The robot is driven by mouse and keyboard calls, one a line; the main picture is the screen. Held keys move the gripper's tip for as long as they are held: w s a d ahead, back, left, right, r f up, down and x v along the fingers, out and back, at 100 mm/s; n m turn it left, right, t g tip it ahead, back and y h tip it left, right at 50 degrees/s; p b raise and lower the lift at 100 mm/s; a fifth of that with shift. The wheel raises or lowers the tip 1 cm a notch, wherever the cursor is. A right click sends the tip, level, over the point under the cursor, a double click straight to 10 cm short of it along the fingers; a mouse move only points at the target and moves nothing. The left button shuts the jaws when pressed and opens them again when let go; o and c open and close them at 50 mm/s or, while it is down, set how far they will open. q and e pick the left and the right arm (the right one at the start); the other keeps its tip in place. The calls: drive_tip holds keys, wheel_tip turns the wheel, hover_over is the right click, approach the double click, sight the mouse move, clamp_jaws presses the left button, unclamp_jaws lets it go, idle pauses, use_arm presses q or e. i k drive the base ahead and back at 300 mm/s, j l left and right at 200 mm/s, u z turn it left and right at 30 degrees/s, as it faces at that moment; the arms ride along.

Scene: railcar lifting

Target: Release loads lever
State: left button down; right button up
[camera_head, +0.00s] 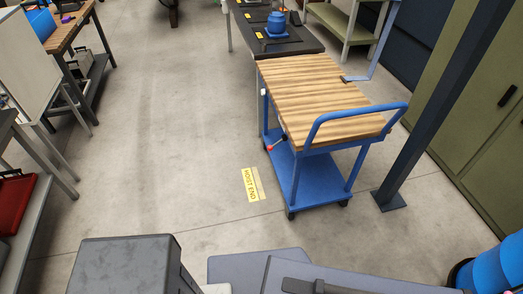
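A blue cart (310,183) with a wooden top (315,95) stands right of the middle. Neither of my grippers is in view. Grey parts, probably mine, fill the bottom edge.
A yellow floor sign (250,185) lies left of the cart. A dark post (440,100) and green cabinets (480,90) are at the right. A dark bench (285,45) holding a blue object (276,22) is behind the cart. The floor at the left middle is clear.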

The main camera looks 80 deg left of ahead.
sight(284, 138)
drive_tip(key=u, duration=0.9)
drive_tip(key=k+l+u, duration=0.1)
drive_tip(key=u, duration=1.3)
drive_tip(key=k+u, duration=0.1)
drive_tip(key=u, duration=0.35)
